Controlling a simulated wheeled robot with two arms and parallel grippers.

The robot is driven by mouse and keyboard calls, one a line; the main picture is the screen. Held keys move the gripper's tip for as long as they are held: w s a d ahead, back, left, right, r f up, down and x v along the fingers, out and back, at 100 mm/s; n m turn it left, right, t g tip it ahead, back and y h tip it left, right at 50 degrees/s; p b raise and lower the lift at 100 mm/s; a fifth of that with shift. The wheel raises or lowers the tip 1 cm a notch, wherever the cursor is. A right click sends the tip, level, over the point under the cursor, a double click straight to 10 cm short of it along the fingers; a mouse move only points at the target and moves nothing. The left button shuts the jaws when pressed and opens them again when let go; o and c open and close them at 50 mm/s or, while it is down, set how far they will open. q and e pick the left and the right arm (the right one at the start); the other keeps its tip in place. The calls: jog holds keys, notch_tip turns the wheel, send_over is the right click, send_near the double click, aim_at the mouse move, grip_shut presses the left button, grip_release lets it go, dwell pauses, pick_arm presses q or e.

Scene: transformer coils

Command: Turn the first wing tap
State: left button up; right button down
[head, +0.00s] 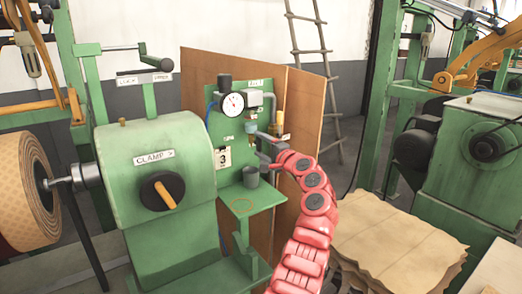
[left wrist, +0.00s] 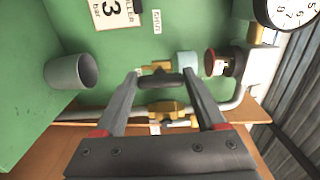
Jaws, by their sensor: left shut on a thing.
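My left gripper (head: 266,150), at the end of a red arm, is at the green gauge panel (head: 226,99). In the left wrist view its two dark fingers (left wrist: 160,78) are on either side of a dark wing handle (left wrist: 156,83), which spans the gap between them. This wing tap has a brass body (left wrist: 153,68) just behind the handle, beside a pale teal fitting (left wrist: 186,65). Another brass fitting (left wrist: 166,109) sits on the grey pipe, seen between the fingers. My right gripper is not in view.
A round gauge (head: 233,104) sits above on the panel. A grey cup (head: 250,177) stands on the green shelf (head: 262,197) below. A green machine with a CLAMP knob (head: 161,191) stands at left. Brown sheets (head: 395,240) are stacked at right.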

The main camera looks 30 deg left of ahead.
pick_arm(q)
jog(key=shift+f, duration=0.1)
dwell(0.3)
jog(key=o, duration=1.3)
jog(key=v, duration=1.7)
jog(key=shift+s+d, duration=0.15)
jog(key=shift+s, duration=0.05)
